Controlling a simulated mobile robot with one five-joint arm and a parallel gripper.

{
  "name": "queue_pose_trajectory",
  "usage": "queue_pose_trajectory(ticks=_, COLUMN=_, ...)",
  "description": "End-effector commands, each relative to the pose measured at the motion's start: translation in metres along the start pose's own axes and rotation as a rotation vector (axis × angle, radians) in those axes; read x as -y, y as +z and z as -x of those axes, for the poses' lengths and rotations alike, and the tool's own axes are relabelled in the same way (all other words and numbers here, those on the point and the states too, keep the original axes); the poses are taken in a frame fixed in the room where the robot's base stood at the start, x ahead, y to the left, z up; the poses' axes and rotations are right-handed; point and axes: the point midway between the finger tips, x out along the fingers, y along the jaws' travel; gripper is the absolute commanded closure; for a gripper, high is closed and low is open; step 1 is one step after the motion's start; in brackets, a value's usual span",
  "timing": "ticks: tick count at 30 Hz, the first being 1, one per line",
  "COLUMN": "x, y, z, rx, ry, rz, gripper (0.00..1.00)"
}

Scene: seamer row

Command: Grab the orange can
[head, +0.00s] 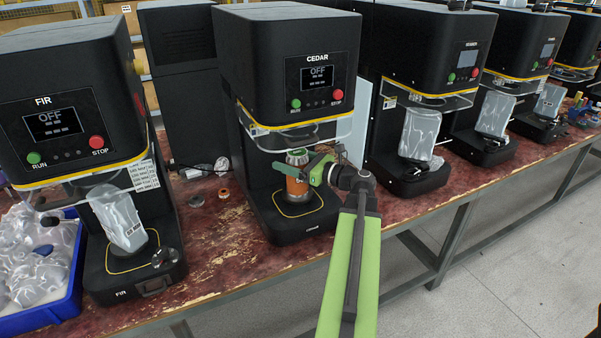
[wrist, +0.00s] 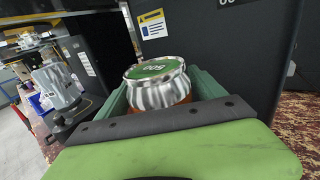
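The orange can (head: 296,187) stands upright on the base plate of the machine labelled CEDAR (head: 305,75). It has a silver upper part and a green top, and the top (wrist: 156,68) shows close up in the wrist view with printed characters on it. My gripper (head: 300,172) is at the can's upper half, reaching in from the right. In the wrist view its two green fingers (wrist: 160,95) stand apart on either side of the can. Finger contact is not clear. Most of the can's orange body is hidden in the wrist view.
The FIR machine (head: 60,110) stands at left, with a blue bin (head: 62,312) of clear wrapped items beside it. More black machines (head: 425,50) stand in a row to the right. A clear guard (head: 300,135) hangs over the can. Floor lies open in front of the bench.

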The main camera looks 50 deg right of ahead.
Motion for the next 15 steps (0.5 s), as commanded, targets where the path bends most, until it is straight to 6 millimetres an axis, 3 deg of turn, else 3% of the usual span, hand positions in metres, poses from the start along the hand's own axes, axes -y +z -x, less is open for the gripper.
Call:
queue_pose_trajectory(ticks=2, x=-0.0001, y=0.0, z=0.0, rx=0.0, ry=0.0, rz=0.0, gripper=0.33)
queue_pose_trajectory(ticks=15, x=-0.0008, y=-0.0001, z=-0.0004, rx=0.0, ry=0.002, rz=0.0, gripper=0.91)
